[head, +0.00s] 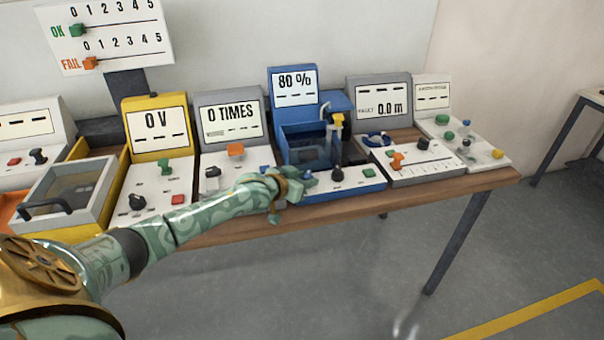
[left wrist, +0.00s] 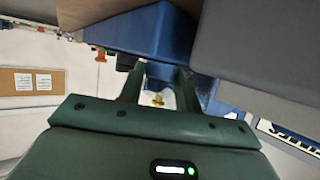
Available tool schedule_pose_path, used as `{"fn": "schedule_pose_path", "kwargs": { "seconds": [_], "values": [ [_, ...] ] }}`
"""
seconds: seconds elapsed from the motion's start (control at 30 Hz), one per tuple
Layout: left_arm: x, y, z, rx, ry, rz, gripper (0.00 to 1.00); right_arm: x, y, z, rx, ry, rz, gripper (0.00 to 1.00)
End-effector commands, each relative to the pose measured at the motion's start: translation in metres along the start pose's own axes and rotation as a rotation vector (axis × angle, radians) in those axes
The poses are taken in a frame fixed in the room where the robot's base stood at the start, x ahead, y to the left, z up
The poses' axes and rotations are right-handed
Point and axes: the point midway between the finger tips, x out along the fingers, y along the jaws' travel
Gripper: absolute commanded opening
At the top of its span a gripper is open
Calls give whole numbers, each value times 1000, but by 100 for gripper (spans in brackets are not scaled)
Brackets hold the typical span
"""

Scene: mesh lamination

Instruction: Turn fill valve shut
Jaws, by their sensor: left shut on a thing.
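The blue station (head: 288,192) has a display (head: 295,88) reading 80 % and a tank (head: 303,148) behind its front panel. The fill valve, a small blue knob (head: 308,175), sits at the left of that panel, mostly covered by my left gripper (head: 303,181). My left gripper is shut on this blue knob. In the left wrist view, the two fingers (left wrist: 158,86) stand either side of a blue part (left wrist: 160,71), whose full shape is hidden. My right gripper is not in view.
A black knob (head: 337,174) and a green button (head: 369,172) are close to the right on the same panel. A yellow-topped tap (head: 337,120) rises behind. The 0 TIMES station (head: 209,178) is at left, the grey 0.0 m station (head: 440,167) at right. Floor in front is clear.

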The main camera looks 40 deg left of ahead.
Motion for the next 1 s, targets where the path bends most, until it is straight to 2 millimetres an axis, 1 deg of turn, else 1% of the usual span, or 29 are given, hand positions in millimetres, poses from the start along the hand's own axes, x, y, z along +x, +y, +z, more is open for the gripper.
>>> {"fn": "schedule_pose_path", "kwargs": {
  "seconds": [0.03,0.1,0.2,0.3,0.47,0.7,1.0],
  "values": [
    [-5,3,-9,-19,0,-24,11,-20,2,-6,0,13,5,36],
    [-5,4,-10,-40,-1,-67,11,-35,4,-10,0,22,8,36],
    [-4,6,-8,-71,-2,-138,11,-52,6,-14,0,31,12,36],
    [-2,7,-4,-103,-3,-211,11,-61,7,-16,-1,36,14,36],
    [1,9,0,-147,-4,-323,11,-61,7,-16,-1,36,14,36],
    [3,10,4,-197,-5,-455,11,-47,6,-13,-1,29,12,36],
    [3,9,1,-224,-4,-533,11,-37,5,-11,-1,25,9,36]
  ]
}}
